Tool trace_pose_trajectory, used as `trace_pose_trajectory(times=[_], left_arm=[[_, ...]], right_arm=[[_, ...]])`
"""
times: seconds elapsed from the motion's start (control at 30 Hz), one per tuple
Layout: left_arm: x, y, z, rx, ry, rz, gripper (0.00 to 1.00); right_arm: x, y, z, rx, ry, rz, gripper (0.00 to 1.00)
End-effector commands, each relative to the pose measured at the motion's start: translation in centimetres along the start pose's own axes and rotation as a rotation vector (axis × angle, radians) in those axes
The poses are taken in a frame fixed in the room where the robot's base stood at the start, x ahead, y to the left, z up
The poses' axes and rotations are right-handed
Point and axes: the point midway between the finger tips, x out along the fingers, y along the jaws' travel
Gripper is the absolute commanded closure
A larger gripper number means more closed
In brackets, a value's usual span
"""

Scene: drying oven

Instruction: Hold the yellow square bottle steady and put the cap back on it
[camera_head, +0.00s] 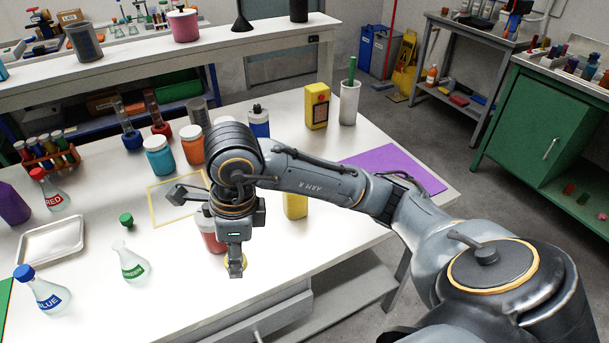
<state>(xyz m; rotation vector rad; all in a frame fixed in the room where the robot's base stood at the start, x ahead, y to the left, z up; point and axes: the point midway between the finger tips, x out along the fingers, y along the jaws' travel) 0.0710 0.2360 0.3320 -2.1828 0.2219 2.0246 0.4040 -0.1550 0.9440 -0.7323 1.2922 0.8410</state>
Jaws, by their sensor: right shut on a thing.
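My right gripper (236,267) points down over the front of the white table. It is shut on a small yellow thing (228,263) that looks like a cap; the fingers hide most of it. A yellow block-shaped thing (295,206), likely the yellow square bottle, stands behind my right forearm; the arm hides its upper part, so its opening cannot be seen. The gripper is to its left and nearer the front edge, apart from it. My left gripper is not in view.
A red-filled jar (212,240) stands close behind the right gripper. Flasks with green (132,264) and blue (45,296) labels, a white tray (50,243) and a tube rack (48,155) are on the left.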

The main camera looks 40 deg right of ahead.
Motion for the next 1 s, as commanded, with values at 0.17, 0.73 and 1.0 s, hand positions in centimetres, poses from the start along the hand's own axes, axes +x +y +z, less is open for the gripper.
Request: trace_pose_trajectory(times=[0.17,0.73,1.0], left_arm=[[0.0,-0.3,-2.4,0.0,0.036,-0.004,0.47],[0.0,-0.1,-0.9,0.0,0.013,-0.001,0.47],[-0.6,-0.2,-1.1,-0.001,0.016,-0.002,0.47]], right_arm=[[1.5,1.2,0.9,-0.207,0.007,0.028,0.74],[10.6,6.0,0.3,-1.413,0.015,0.199,0.74],[14.4,5.6,-4.9,-1.951,0.004,0.289,0.74]])
